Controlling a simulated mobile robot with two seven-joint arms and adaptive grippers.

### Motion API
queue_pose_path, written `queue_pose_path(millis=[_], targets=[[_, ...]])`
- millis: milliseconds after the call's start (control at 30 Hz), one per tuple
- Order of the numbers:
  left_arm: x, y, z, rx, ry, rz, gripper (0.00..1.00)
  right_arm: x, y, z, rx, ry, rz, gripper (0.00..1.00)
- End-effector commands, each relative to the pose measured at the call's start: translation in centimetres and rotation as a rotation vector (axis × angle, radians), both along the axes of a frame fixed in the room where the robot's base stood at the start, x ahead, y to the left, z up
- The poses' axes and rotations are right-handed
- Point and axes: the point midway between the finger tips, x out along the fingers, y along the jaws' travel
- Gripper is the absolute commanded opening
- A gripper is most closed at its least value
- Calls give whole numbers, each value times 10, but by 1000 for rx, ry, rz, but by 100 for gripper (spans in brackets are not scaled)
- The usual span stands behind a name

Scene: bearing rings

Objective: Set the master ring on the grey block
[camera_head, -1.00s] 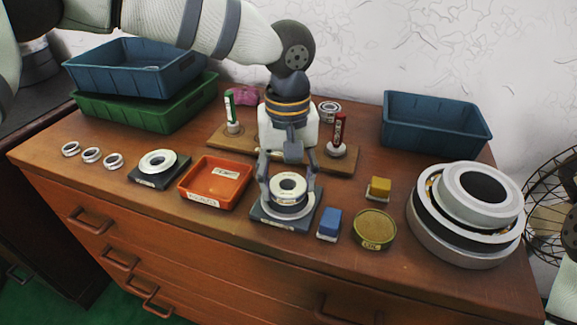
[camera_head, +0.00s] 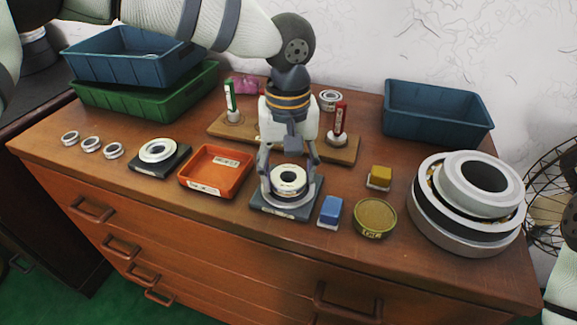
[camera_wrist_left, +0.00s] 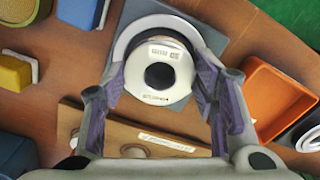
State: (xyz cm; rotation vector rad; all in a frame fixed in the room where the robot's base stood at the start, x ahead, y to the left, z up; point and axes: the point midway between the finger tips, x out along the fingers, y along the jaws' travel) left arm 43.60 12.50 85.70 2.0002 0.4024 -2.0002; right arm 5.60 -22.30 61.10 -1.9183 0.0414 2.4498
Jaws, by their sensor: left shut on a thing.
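The grey block (camera_head: 258,206) is a flat dark square plate with a label, at the front middle of the chest top. A pale, wider disc lies on it. My left gripper (camera_head: 288,187) points down over it, shut on the master ring (camera_head: 287,174), a pale ring with a dark centre hole. In the left wrist view the ring (camera_wrist_left: 160,84) shows its labelled face between the two fingers, above the grey block (camera_wrist_left: 228,23). The ring looks level and nearly over the disc. I cannot tell whether it touches it. My right gripper is not in view.
An orange tray (camera_head: 240,181) is close on the left; a blue block (camera_head: 330,208) and round tin (camera_head: 375,217) are close on the right. Another dark plate (camera_head: 178,163) with a ring is farther left; large stacked rings (camera_head: 448,235) stand right.

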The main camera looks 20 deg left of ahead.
Motion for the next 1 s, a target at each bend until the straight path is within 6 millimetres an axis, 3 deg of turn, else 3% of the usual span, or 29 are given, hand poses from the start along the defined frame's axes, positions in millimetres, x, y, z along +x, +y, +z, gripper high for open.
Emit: queue_pose_path(millis=[367, 400, 467, 800, 867, 1000], targets=[[0, 0, -11, 0, -1, 0, 9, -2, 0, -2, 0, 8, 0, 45], [0, 0, -10, 0, -2, 0, 62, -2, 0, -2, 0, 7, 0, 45], [0, 0, -10, 0, -2, 0, 76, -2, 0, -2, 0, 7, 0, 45], [0, 0, -8, 0, -1, 0, 77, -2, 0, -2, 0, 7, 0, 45], [1, 0, -1, -1, -3, 1, 77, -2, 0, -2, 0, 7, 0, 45], [1, 0, 35, -3, -7, 2, 77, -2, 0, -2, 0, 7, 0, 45]])
